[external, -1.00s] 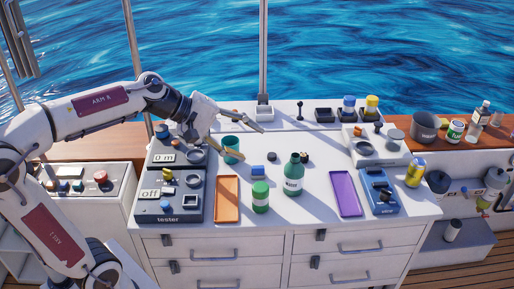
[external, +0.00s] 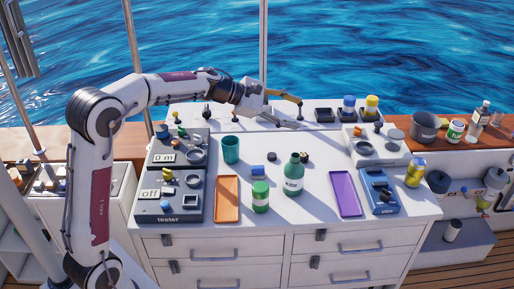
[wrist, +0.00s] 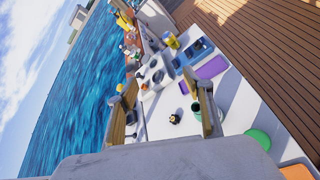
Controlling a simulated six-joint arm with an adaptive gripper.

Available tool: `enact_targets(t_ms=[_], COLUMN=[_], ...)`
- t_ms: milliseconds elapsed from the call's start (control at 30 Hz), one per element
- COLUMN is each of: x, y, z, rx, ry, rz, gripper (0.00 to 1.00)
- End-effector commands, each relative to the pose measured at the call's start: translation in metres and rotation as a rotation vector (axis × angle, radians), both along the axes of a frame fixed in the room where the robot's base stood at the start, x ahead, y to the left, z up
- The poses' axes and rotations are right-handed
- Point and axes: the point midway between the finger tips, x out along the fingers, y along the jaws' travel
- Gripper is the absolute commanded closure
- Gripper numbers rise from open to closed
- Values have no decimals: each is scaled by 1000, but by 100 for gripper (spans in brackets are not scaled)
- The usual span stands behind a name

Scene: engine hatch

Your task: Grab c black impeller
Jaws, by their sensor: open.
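Two small black round parts sit on the white worktop in the external view: one (external: 272,156) behind the blue block, and one (external: 304,157) just behind the green bottle. I cannot tell which is impeller c. One small black part with a yellowish middle shows in the wrist view (wrist: 175,118), below the space between the fingers. My gripper (external: 299,110) is open and empty, raised over the back of the worktop, apart from both parts. In the wrist view its two fingers (wrist: 165,105) are spread wide.
The green bottle (external: 293,178), green-lidded jar (external: 260,197), blue block (external: 257,170) and teal cup (external: 231,150) stand nearby. An orange tray (external: 227,200) and purple tray (external: 345,194) lie in front. A tester (external: 170,202) is left; a grey device (external: 377,147) is right.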

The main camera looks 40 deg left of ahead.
Motion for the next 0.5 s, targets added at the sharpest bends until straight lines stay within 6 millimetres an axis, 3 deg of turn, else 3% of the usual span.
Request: enact_targets(t_ms=[200, 500], x=[42, 89], y=[17, 43], z=[-37, -98], rx=[-105, -229], ry=[64, 149], rz=[73, 166], gripper=[49, 49])
